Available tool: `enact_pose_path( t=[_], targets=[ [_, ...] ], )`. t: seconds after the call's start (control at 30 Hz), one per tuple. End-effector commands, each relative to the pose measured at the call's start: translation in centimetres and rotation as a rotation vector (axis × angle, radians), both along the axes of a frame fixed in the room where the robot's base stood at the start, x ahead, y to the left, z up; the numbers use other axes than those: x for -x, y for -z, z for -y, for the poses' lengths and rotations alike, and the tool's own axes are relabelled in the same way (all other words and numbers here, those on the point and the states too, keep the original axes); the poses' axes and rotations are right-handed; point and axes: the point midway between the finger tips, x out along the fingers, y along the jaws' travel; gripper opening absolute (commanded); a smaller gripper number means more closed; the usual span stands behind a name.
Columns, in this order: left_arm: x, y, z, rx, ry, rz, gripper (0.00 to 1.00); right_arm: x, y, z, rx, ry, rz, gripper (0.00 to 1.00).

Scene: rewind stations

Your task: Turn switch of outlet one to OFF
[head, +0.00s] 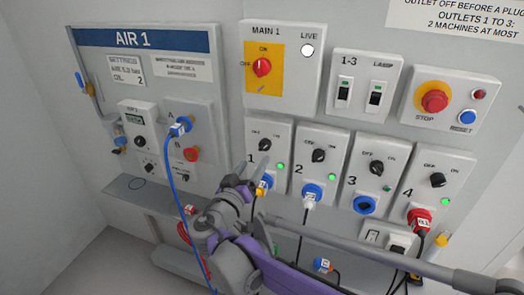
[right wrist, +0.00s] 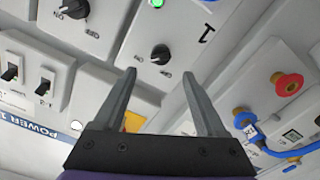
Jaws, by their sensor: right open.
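Outlet one's panel (head: 251,130) carries a black rotary switch (head: 264,144) between its OFF and ON marks, and a lit green lamp (head: 280,167). I cannot make out clearly which mark the switch points to. My right gripper (head: 247,173) is open and empty in front of the lower part of this panel, coming from below. In the right wrist view, which is turned upside down, the switch (right wrist: 160,54) shows just beyond and between the fingertips of the gripper (right wrist: 158,75), apart from them. A blue plug (head: 267,181) below the switch is partly hidden by my gripper. My left gripper is not in view.
Outlet two's switch (head: 318,155) is close on the right. Above are the red MAIN 1 switch (head: 262,67) and the 1-3 and LAMP switch box (head: 361,85). On the left, a blue hose (head: 175,180) hangs from the AIR 1 panel (head: 95,39). A red STOP button (head: 434,100) is at right.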

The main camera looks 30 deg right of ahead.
Motion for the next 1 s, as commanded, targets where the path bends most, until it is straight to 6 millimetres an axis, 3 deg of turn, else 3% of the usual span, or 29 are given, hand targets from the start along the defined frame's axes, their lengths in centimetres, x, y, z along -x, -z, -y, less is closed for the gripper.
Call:
enact_pose_path(
  t=[0.2,0.4,0.8,1.0],
  targets=[
    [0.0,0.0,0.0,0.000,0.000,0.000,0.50,-2.8,0.0,3.4,0.001,0.004,-0.002,0.74],
    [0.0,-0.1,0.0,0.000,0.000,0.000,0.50,-4.5,0.0,5.3,0.000,0.002,-0.002,0.74],
    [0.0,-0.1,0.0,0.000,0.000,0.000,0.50,-5.0,0.0,5.9,0.000,0.000,-0.003,0.74],
    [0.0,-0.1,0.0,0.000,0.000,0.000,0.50,-5.0,0.0,5.9,0.000,0.000,-0.003,0.40]
  ],
)
